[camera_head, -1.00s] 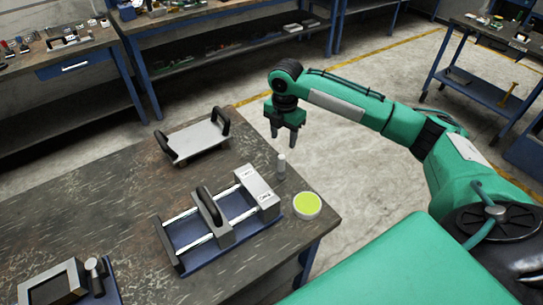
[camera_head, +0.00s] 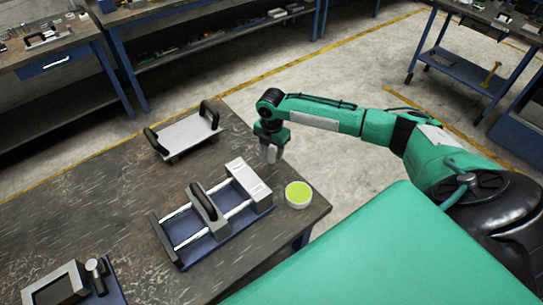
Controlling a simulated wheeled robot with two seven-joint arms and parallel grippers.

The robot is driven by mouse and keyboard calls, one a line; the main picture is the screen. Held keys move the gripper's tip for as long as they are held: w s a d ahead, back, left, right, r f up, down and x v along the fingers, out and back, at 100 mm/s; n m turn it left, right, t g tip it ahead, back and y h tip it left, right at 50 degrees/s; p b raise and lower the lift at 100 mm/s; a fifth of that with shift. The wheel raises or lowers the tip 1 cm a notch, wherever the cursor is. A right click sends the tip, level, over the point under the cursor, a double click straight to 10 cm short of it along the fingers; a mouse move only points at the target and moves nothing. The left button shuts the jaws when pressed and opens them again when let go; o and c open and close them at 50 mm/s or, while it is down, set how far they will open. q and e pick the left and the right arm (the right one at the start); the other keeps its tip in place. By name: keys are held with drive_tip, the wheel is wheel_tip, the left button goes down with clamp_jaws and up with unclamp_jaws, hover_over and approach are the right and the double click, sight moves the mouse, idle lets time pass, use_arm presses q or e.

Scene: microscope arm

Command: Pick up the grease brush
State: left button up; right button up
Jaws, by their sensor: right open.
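The grease brush appears to be the small, pale upright cylinder (camera_head: 272,154) on the workbench, behind the round white pot of yellow-green grease (camera_head: 299,194). My right gripper (camera_head: 270,152) points down right at the brush, its fingers open. The fingers and brush overlap here, so I cannot tell whether they touch. The brush is partly hidden by the gripper. My left gripper is out of view.
A blue-based slide fixture (camera_head: 180,262) with rails and a black handle stands left of the pot. A grey plate with two black handles (camera_head: 188,134) lies behind it. A device (camera_head: 62,284) sits at the front left. The bench's right edge is close to the pot.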

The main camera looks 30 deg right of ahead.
drive_tip(key=shift+w+f, duration=0.1)
drive_tip(key=shift+f, duration=0.9)
clamp_jaws()
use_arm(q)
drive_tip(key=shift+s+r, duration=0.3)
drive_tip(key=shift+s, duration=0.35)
